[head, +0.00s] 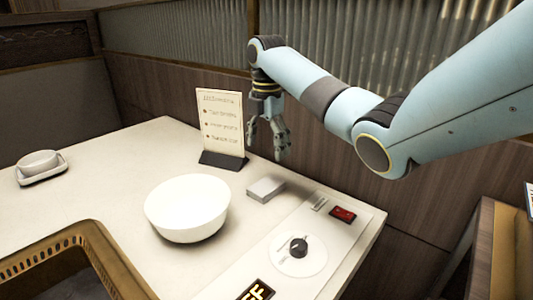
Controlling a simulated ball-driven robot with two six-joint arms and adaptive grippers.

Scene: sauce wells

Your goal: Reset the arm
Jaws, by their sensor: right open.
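My right arm comes in from the right, raised above the table's far right part. Its gripper (267,148) points down, open, with nothing between its fingers. In the picture it is just right of the menu stand and above the small pale block. My left gripper is out of the picture.
A white bowl (187,207) stands on the pale table (100,168). A menu card (221,123) stands in a dark base behind it. A small pale block (265,189), a panel with a black knob (298,246) and a red switch (343,215) lie right.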

